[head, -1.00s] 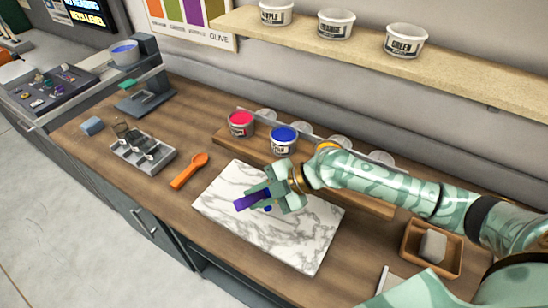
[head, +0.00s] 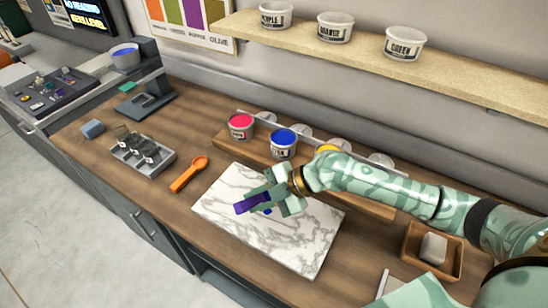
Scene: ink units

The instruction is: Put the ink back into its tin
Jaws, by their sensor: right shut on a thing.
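My right gripper (head: 264,200) is shut on a flat purple tool (head: 250,204), held over the white marble slab (head: 300,240). The gripper hides part of the tool, and I cannot tell whether it touches the slab. A small blue ink dab (head: 268,211) shows beside the gripper. An open tin of blue ink (head: 284,144) stands behind the slab, with a red ink tin (head: 240,126) to its left. My left gripper is not in view.
An orange spoon-shaped tool (head: 188,175) lies left of the slab, near a grey tray (head: 160,165). Clear lids (head: 302,131) lie behind the tins. A brown box (head: 412,254) with a pale block stands at right. Labelled tubs (head: 405,42) sit on the shelf above.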

